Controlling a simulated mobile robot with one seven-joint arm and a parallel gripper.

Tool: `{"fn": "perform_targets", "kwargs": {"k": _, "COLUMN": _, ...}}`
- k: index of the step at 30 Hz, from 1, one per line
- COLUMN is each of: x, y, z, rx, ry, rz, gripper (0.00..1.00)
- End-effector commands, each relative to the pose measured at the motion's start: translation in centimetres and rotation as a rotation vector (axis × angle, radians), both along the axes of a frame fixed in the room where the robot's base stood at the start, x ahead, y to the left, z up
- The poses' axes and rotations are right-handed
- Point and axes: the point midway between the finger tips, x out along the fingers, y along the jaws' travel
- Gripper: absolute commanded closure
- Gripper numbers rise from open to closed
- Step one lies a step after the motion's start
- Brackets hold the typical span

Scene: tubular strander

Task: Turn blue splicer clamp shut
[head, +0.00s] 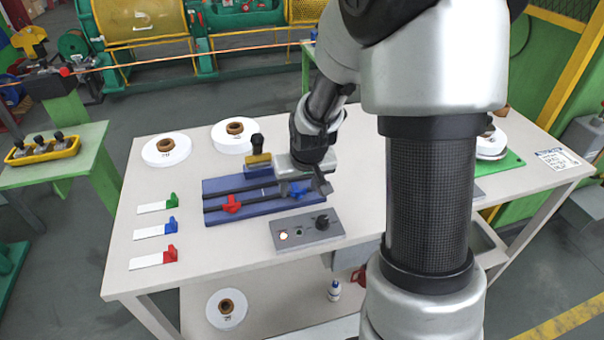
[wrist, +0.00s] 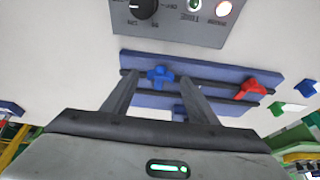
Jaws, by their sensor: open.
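The splicer is a blue base (head: 225,215) with dark rails on the table; it also shows in the wrist view (wrist: 215,70). Its blue clamp (wrist: 160,76) is a small cross-shaped knob on the rails; in the head view the clamp (head: 299,191) is partly hidden by my gripper. The red clamp (head: 231,204) sits farther left on the rails and shows at the right in the wrist view (wrist: 250,88). My gripper (head: 305,188) is open above the right end of the splicer. In the wrist view its fingers (wrist: 159,80) lie on either side of the blue clamp; contact cannot be told.
A grey control box (head: 306,231) with a knob and lit buttons stands just in front of the splicer. Green, blue and red tagged cards, the blue one (head: 155,230) in the middle, lie to the left. White spools (head: 167,150) stand behind.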

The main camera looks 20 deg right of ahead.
Motion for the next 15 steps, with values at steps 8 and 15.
{"fn": "perform_targets", "kwargs": {"k": 8, "x": -2.0, "y": 0.0, "z": 5.5, "rx": -0.001, "ry": -0.007, "rz": 0.000, "gripper": 0.47}}
{"fn": "perform_targets", "kwargs": {"k": 15, "x": -4.3, "y": 0.0, "z": 10.9, "rx": -0.001, "ry": -0.006, "rz": -0.001, "gripper": 0.47}}
